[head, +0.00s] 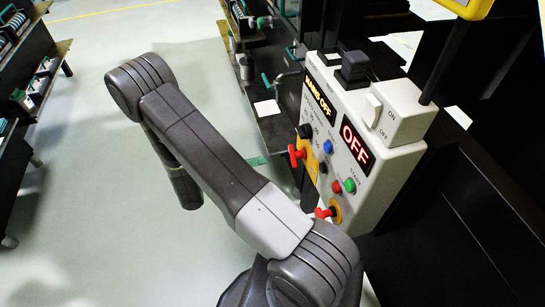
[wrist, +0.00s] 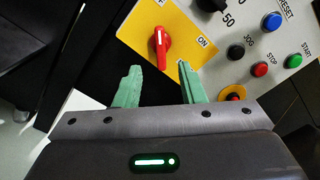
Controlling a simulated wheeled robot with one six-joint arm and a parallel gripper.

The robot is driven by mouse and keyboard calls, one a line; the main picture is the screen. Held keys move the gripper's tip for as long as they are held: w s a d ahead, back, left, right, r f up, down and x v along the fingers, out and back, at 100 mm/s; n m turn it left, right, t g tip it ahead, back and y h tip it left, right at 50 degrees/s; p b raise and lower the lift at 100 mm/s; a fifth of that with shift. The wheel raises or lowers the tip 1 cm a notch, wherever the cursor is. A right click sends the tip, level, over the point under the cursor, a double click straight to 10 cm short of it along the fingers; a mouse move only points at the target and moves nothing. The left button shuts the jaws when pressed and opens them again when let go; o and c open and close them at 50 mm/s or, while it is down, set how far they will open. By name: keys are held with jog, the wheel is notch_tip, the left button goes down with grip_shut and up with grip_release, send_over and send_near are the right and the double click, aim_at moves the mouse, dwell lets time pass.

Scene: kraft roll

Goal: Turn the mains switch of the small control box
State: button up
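The control box (head: 385,160) is light grey, with dark displays reading "MAINS OFF" and "OFF". Its mains switch, a red rotary knob (head: 297,156) on a yellow plate, sits on the left part of the panel. The head view does not clearly show my gripper.
Right of the knob are blue, black, red and green buttons (wrist: 295,61) and a black dial (wrist: 210,4). Open floor (head: 110,170) lies left.

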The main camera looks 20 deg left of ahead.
aim_at(292, 153)
jog(key=shift+v, duration=1.2)
jog(key=x, duration=1.4)
jog(key=shift+a, duration=0.1)
jog(key=shift+a, duration=0.1)
